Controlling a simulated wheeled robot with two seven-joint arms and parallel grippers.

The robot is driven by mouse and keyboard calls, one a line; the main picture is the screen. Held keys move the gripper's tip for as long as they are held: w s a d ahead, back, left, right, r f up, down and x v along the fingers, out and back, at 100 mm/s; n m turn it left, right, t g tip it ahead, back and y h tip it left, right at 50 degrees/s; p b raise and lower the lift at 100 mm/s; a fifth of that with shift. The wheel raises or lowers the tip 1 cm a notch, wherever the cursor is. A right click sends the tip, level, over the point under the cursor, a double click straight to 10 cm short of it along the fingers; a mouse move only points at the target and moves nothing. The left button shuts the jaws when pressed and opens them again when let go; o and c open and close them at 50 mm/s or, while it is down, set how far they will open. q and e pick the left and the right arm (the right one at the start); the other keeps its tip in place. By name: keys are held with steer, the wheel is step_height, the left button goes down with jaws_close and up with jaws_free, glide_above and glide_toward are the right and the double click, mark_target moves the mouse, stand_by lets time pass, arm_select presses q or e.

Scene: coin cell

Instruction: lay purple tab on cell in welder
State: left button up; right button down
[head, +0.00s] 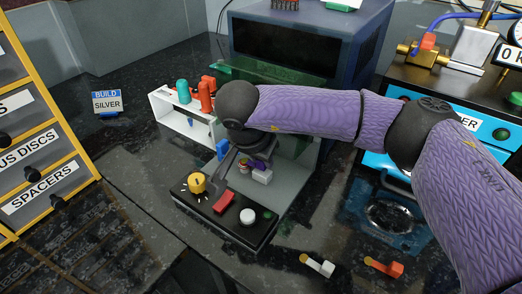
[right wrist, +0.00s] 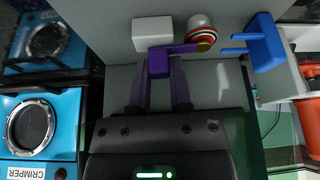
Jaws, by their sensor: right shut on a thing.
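My right gripper (right wrist: 162,80) is shut on the purple tab (right wrist: 158,63), a purple block with a thin strip ending in a round gold tip. In the right wrist view the tip overlaps the near edge of the cell stack (right wrist: 201,32), white with red and dark rings. I cannot tell whether it touches. In the head view the purple tab (head: 258,164) is partly hidden by my gripper (head: 250,158), inside the welder on its grey bed (head: 291,172). A white block (right wrist: 152,30) stands beside the stack. My left gripper is not in view.
A blue two-pronged part (right wrist: 262,42) stands right of the stack. The control panel (head: 232,225) with yellow, red and white controls is in front. A white tab (head: 325,268) and an orange tab (head: 396,269) lie on the bench. A white rack (head: 173,116) stands left.

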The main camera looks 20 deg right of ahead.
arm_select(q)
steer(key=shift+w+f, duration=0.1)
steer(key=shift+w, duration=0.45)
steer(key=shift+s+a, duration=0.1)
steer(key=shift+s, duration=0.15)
arm_select(e)
steer(key=shift+c, duration=2.3)
jaws_free()
arm_select(q)
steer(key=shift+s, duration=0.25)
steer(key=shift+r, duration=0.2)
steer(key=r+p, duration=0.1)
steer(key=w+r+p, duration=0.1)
steer(key=p, duration=0.1)
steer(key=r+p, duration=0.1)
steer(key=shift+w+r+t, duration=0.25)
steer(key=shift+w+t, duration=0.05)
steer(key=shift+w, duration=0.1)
arm_select(e)
steer(key=v, duration=0.9)
steer(key=shift+r, duration=0.35)
